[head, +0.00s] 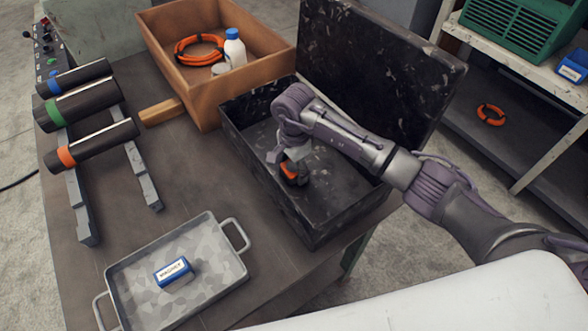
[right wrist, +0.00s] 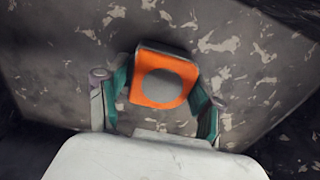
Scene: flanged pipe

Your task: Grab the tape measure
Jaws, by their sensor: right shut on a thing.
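The tape measure (head: 291,174) is orange and dark, inside the open black toolbox (head: 316,232) with worn, chipped paint. In the right wrist view the tape measure (right wrist: 163,78) shows an orange square face with a grey round middle. My right gripper (head: 287,165) reaches down into the toolbox. In the right wrist view its two green-padded fingers (right wrist: 160,95) stand on either side of the tape measure, shut on it. Whether the tape measure touches the toolbox floor I cannot tell. My left gripper is not in view.
The toolbox's raised lid (head: 375,70) stands behind my right arm. A wooden crate (head: 185,98) holds an orange cable coil and a white bottle. A metal tray (head: 215,283) carries a blue magnet box (head: 173,272). Pipes (head: 85,105) lie on a rack at left.

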